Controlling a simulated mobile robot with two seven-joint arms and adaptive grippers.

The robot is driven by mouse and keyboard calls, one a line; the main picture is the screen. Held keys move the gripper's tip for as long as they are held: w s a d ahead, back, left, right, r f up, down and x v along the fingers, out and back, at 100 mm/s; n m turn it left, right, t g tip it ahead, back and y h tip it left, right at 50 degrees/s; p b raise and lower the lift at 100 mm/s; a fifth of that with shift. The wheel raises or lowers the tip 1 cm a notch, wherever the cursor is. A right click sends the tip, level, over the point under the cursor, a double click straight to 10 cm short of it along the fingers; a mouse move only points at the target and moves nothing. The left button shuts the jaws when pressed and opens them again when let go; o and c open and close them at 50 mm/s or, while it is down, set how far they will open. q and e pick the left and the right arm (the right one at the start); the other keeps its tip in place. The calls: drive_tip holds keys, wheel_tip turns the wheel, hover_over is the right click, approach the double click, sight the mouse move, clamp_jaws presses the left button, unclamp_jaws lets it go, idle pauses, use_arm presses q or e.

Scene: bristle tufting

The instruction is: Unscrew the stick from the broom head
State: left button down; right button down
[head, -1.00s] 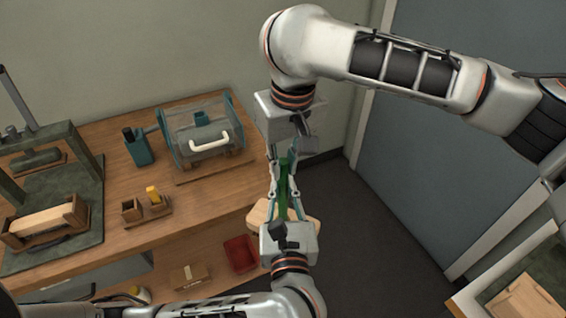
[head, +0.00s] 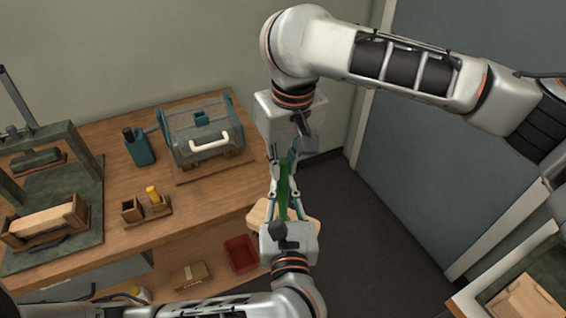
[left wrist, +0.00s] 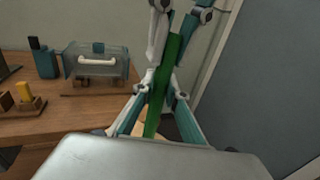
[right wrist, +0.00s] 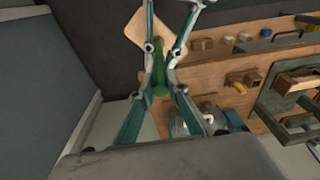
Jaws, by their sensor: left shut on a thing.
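A green stick (head: 283,190) spans the gap between my two grippers in the head view. It also shows in the left wrist view (left wrist: 164,85) and the right wrist view (right wrist: 159,78). My left gripper (head: 284,190), below, is shut on the green stick. My right gripper (head: 282,158), above, has its fingers around the stick's upper part; their grip is hard to make out. A pale wooden piece (head: 258,212) shows behind my left gripper and in the right wrist view (right wrist: 126,30). I cannot tell whether it is the broom head or joined to the stick.
A wooden workbench (head: 222,183) on the left holds a clear-covered machine (head: 205,140), a teal holder (head: 139,150), small wooden blocks (head: 145,208) and a press frame (head: 85,150). A red bin (head: 241,254) sits below. Floor (head: 370,230) to the right is clear.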

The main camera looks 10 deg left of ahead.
drive_tip(key=c, duration=2)
unclamp_jaws()
drive_tip(key=shift+o, duration=0.2)
